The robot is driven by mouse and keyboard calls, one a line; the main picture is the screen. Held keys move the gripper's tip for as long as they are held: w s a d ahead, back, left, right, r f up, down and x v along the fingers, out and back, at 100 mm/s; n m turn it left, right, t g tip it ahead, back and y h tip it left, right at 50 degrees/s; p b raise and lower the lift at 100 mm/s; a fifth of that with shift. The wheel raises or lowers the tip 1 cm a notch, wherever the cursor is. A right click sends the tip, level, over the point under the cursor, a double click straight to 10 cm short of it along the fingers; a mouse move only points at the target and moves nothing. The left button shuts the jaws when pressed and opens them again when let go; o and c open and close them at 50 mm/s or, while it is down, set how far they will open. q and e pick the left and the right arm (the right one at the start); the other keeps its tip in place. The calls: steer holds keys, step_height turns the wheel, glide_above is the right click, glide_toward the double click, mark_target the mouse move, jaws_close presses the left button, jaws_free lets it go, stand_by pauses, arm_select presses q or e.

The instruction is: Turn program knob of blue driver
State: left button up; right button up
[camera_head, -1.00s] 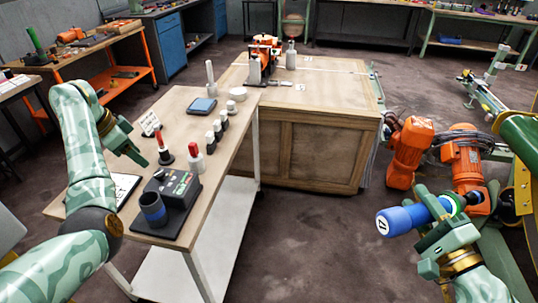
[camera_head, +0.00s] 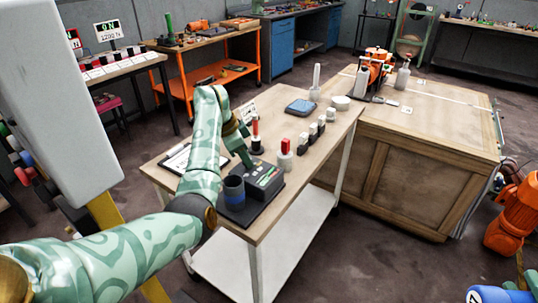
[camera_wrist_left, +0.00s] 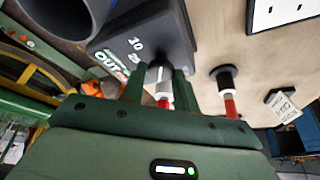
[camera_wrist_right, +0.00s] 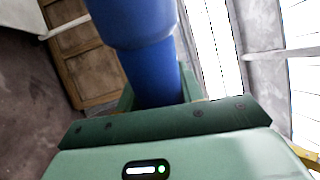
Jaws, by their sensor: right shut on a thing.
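The blue driver (camera_wrist_right: 150,75) is held in my right gripper (camera_wrist_right: 155,90); its blue body fills the upper middle of the right wrist view. In the head view only a blue part of it (camera_head: 490,294) shows at the bottom right edge. A dark control box (camera_head: 264,182) with a dark cup (camera_head: 234,190) stands on the wooden cart. My left gripper (camera_head: 246,160) is at the box's far side. In the left wrist view its open fingers (camera_wrist_left: 158,85) stand either side of a black knob (camera_wrist_left: 160,71) with a white line. Contact with the knob is unclear.
A red-topped white stand (camera_head: 285,155) is right of the box. A red-tipped stand (camera_head: 256,138) and a clipboard (camera_head: 185,160) are close by. Several small white-topped items (camera_head: 314,130) line the cart (camera_head: 275,215). A wooden crate (camera_head: 410,180) stands to the right.

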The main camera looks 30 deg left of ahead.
arm_select(q)
steer(key=shift+r+m, duration=0.1)
steer(key=shift+m, duration=0.3)
arm_select(e)
steer(key=shift+r, duration=0.35)
arm_select(q)
steer(key=shift+m+h+p, duration=0.3)
steer(key=shift+m, duration=0.3)
arm_select(e)
steer(key=shift+r, duration=0.2)
arm_select(q)
steer(key=shift+w+a+m+g, duration=0.1)
steer(key=shift+m+g, duration=0.3)
steer(key=shift+m, duration=0.4)
arm_select(e)
steer(key=shift+r, duration=0.1)
arm_select(q)
steer(key=shift+m+g+h, duration=0.4)
steer(key=shift+m+g, duration=0.1)
steer(key=shift+m, duration=0.6)
arm_select(e)
steer(key=shift+f, duration=0.3)
arm_select(q)
steer(key=shift+w+m+g+b, duration=0.1)
steer(key=shift+m+g+b, duration=0.35)
steer(key=shift+m, duration=0.55)
arm_select(e)
steer(key=shift+f, duration=0.4)
arm_select(q)
steer(key=shift+a, duration=0.1)
